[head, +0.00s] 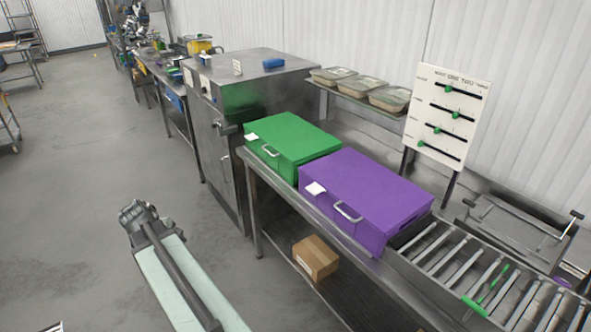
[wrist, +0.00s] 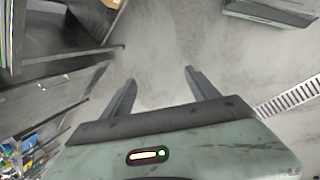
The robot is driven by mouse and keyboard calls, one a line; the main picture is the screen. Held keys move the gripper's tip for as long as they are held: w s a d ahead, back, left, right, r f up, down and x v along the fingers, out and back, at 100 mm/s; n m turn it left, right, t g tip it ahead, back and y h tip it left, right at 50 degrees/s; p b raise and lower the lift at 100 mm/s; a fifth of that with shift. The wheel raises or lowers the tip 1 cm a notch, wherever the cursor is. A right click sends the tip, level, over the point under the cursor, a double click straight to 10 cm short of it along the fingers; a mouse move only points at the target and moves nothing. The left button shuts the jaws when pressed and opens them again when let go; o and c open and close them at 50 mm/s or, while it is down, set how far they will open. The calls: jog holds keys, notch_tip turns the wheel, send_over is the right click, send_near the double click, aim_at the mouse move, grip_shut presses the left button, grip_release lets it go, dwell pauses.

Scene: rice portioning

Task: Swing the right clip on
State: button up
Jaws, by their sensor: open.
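A grey metal lidded container (head: 515,228) stands at the far right of the counter in the head view. A thin bar with a dark knob (head: 576,215) rises at its right end, and a smaller dark lever (head: 468,203) shows at its left end. These look like clips, but I cannot tell whether either is fastened. My gripper (wrist: 160,80) is open and empty in the wrist view, with grey floor between its fingers. No clip shows in the wrist view. In the head view part of my arm is at the lower left, far from the container.
A purple box (head: 365,190) and a green box (head: 292,145) stand on the steel counter, left of a roller conveyor (head: 475,270). A slider board (head: 448,115) stands behind. A cardboard box (head: 315,258) sits on the lower shelf. The floor at left (head: 70,200) is clear.

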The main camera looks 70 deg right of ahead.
jog(key=s+d+r+n+g+h+p, duration=0.15)
jog(key=s+d+r, duration=0.25)
jog(key=s+d, duration=0.5)
jog(key=s+d+r+n+g+h+p, duration=0.1)
jog(key=s+d+r+n+p, duration=0.2)
jog(key=d, duration=0.9)
jog(key=n+g+p, duration=0.2)
send_near(312, 190)
jog(key=shift+h, duration=0.45)
jog(key=b+x, duration=0.4)
jog(key=x, duration=0.1)
jog(key=a+b+x, duration=0.1)
jog(key=b+x, duration=0.1)
jog(key=shift+s+d+f, duration=0.1)
jog(key=shift+d+f, duration=0.1)
jog(key=shift+f, duration=0.45)
jog(key=shift+s+d+f+b, duration=0.2)
jog(key=shift+d+b, duration=0.05)
jog(key=shift+b, duration=0.1)
jog(key=shift+r, duration=0.15)
jog(key=shift+c, duration=0.3)
jog(key=c, duration=0.6)
